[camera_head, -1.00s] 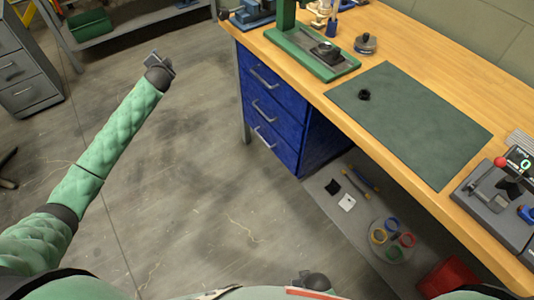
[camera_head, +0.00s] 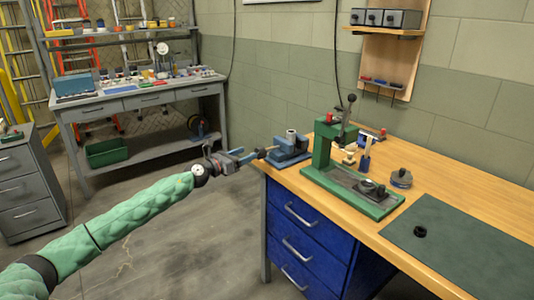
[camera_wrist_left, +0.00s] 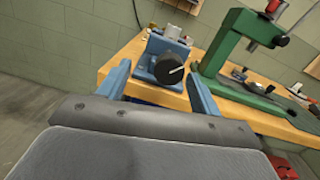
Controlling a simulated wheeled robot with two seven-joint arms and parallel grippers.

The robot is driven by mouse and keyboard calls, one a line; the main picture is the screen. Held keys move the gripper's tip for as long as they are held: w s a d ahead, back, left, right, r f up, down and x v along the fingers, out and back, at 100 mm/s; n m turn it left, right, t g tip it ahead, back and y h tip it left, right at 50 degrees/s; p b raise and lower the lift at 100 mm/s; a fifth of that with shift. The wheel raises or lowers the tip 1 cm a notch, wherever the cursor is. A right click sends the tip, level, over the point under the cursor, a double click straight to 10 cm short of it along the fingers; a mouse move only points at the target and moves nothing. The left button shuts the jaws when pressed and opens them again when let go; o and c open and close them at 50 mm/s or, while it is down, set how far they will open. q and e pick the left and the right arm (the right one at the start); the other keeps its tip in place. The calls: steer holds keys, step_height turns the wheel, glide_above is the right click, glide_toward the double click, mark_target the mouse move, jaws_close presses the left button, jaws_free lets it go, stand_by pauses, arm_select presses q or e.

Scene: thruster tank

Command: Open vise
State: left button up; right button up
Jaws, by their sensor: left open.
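The blue vise (camera_head: 291,148) sits at the left corner of the wooden workbench, at its front edge. It also shows in the left wrist view (camera_wrist_left: 155,48), with its round black handle knob (camera_wrist_left: 169,69) facing me. My left gripper (camera_head: 247,157) is open and empty, just left of the vise and level with its handle. In the left wrist view its two blue fingers (camera_wrist_left: 159,76) appear on either side of the knob, which seems to lie ahead of the fingertips; I cannot tell the exact gap. My right gripper is not in view.
A green arbor press (camera_head: 322,160) stands on the workbench (camera_head: 450,185) right of the vise. Blue drawers (camera_head: 300,230) are below. The floor left of the bench is clear.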

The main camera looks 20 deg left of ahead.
mark_target(264, 152)
arm_select(q)
steer(key=w+d+m, duration=0.1)
steer(key=d, duration=0.1)
steer(key=w+d+p, duration=0.1)
steer(key=w+d, duration=0.1)
steer(key=w+d+m+g, duration=0.1)
steer(key=w+d, duration=0.1)
steer(key=shift+w+d+f+m, duration=0.15)
steer(key=shift+w+f+m, duration=0.1)
steer(key=shift+f+m, duration=0.1)
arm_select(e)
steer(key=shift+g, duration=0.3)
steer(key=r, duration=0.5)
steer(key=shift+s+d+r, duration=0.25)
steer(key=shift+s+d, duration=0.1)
arm_select(q)
steer(key=c, duration=1)
